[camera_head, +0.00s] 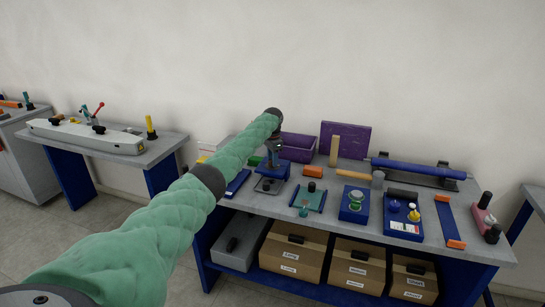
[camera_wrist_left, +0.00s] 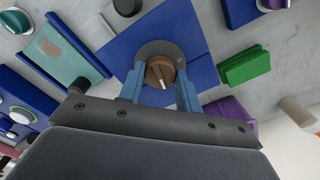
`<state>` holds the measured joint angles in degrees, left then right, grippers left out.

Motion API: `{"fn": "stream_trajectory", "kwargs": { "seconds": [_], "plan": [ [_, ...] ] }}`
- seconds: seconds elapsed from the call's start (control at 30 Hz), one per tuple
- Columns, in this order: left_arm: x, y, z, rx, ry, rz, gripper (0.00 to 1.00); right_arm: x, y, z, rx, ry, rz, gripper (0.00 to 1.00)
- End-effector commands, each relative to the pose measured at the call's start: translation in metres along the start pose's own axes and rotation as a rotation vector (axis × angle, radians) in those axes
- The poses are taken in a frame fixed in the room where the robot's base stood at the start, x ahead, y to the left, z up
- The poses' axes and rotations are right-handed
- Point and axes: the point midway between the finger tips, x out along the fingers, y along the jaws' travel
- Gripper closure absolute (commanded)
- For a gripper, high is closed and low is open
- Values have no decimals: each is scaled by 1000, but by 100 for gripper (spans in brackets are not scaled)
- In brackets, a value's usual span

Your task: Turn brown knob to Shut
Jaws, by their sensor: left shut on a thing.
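The brown knob (camera_wrist_left: 160,71) has a pale pointer line and sits on a dark round plate (camera_wrist_left: 148,50) on a blue box (camera_wrist_left: 185,28). My left gripper (camera_wrist_left: 160,82) has its two blue fingers on either side of the knob and is shut on it. In the head view my left gripper (camera_head: 273,152) reaches down over the blue box (camera_head: 270,170) at the back left of the bench. The knob is hidden there. Labels for the knob's positions cannot be read. My right gripper is not in view.
The grey bench (camera_head: 340,207) carries several blue and teal devices to the right. A purple bin (camera_head: 298,147) and a purple panel (camera_head: 345,139) stand behind. A green block (camera_wrist_left: 245,65) is close beside the box.

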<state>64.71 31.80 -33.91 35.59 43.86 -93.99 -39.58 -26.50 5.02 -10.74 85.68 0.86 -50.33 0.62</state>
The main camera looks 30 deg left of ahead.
Motion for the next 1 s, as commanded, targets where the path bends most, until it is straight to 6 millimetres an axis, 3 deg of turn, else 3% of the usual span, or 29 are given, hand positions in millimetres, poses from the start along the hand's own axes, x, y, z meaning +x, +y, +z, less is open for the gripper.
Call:
{"fn": "stream_trajectory", "kwargs": {
  "seconds": [0.4, 0.93, 0.97, 1.0],
  "plan": [
    [-2, -1, 0, -179, 3, -2, 89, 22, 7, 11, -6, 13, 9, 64],
    [-3, -1, -1, -202, 4, -3, 89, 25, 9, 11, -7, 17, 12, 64],
    [-3, -1, -1, -201, 4, -3, 62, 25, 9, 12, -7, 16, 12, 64],
    [-3, -1, -1, -201, 4, -3, 54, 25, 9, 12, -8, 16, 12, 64]
  ]
}}
